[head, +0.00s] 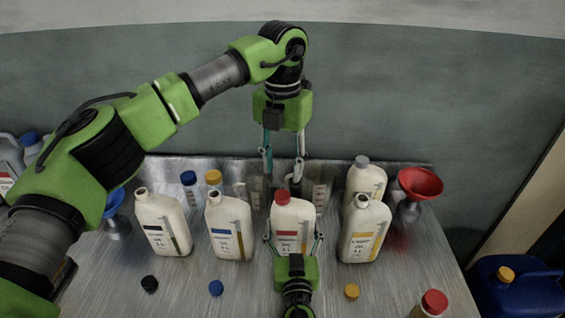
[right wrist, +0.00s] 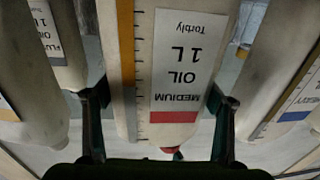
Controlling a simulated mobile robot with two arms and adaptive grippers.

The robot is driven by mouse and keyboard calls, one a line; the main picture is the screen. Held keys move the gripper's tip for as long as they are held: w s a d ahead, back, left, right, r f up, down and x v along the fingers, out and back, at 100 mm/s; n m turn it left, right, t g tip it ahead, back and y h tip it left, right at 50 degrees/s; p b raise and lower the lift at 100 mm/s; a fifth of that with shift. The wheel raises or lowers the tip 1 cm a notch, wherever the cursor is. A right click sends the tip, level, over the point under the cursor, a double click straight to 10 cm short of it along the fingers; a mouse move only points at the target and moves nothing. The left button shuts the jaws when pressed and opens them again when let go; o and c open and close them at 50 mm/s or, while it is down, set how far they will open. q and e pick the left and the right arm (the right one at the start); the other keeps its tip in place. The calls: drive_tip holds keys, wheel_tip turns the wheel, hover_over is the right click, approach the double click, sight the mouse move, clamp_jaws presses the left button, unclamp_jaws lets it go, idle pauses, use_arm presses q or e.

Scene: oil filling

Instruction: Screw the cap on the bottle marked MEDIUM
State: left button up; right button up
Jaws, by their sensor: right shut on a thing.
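The bottle marked MEDIUM (head: 292,222) is cream with a red-striped label and stands upright mid-table. The red cap (head: 282,196) sits at its mouth; I cannot tell how tight it is. My right gripper (head: 292,240) comes from the front and is shut on the bottle, a finger on each side. The right wrist view shows the bottle (right wrist: 128,60) upside down between the fingers, its MEDIUM label readable, with the red cap (right wrist: 172,152) partly showing. My left gripper (head: 283,170) points down above and behind the cap, fingers apart and empty.
Open cream bottles stand left, one with a blue-striped label (head: 228,230), and right, with a yellow-striped label (head: 364,232). Loose black (head: 149,284), blue (head: 216,288) and yellow (head: 351,291) caps lie in front. A red funnel (head: 420,184) stands at the back right.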

sight(283, 194)
use_arm(q)
wheel_tip(283, 194, down, 8)
drive_tip(key=shift+r, duration=0.15)
idle(0.4)
clamp_jaws()
drive_tip(key=shift+o, duration=0.6)
unclamp_jaws()
wheel_tip(283, 194, up, 12)
